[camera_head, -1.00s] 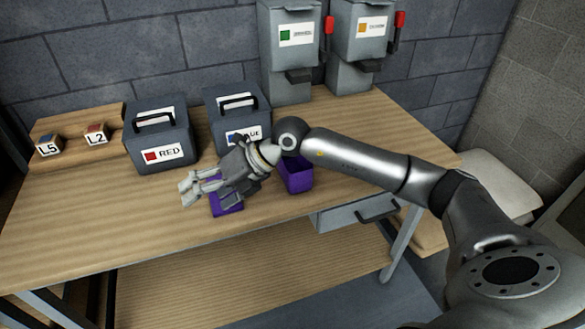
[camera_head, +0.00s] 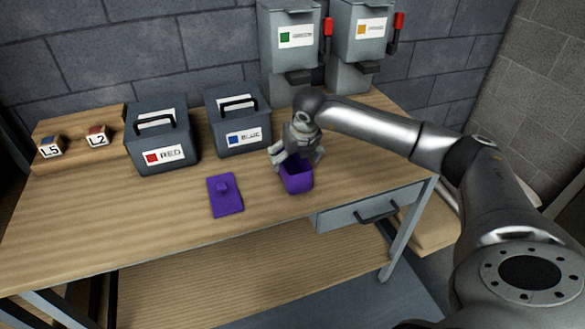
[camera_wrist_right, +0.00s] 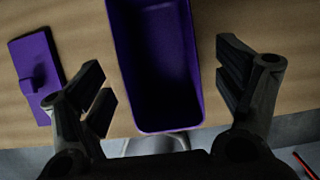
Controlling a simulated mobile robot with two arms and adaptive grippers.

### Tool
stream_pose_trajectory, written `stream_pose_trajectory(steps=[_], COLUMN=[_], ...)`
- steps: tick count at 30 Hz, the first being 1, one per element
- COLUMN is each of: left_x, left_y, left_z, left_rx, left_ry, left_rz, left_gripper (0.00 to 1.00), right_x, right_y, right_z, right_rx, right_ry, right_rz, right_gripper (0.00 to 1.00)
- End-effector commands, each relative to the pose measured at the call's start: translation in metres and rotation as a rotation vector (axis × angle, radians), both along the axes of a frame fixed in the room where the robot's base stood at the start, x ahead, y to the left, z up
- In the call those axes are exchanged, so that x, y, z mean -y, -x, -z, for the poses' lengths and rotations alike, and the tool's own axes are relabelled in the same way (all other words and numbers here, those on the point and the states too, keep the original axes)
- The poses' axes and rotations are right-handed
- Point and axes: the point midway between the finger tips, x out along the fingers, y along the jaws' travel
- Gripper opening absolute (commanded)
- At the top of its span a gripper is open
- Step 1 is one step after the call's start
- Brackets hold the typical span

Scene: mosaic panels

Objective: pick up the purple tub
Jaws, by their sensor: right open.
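The purple tub (camera_head: 298,181) stands open and upright on the wooden table, near its front edge above the drawer. In the right wrist view the tub (camera_wrist_right: 187,110) lies between the spread fingers, and its inside looks dark and empty. My right gripper (camera_head: 293,160) is open just above and behind the tub in the head view; it also shows in the right wrist view (camera_wrist_right: 165,90). Whether a finger touches the tub I cannot tell. The purple lid (camera_head: 226,197) with a small knob lies flat to the left of the tub. My left gripper is out of view.
A grey RED box (camera_head: 160,139) and a grey BLUE box (camera_head: 238,118) stand behind. Two grey dispensers (camera_head: 290,45) with red levers are at the back wall. Blocks L5 (camera_head: 50,148) and L2 (camera_head: 97,137) sit on a wooden stand. The table's left front is clear.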

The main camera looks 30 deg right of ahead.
Motion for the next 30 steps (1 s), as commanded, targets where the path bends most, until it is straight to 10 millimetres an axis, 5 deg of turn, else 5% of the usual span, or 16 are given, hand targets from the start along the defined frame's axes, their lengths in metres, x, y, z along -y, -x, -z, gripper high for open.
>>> stream_pose_trajectory(steps=[9, 18, 30], left_x=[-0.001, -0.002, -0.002], left_y=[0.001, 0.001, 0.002], left_z=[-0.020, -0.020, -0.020], left_rx=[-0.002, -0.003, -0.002], left_ry=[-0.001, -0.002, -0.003], left_rz=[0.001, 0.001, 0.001], left_gripper=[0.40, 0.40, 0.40], right_x=[0.004, 0.004, 0.004], right_y=[-0.015, -0.017, -0.017], right_z=[0.039, 0.045, 0.045], right_rx=[-0.003, -0.001, -0.001], right_ry=[-0.001, -0.001, -0.001], right_rz=[0.001, -0.001, -0.001], right_gripper=[0.88, 0.88, 0.40])
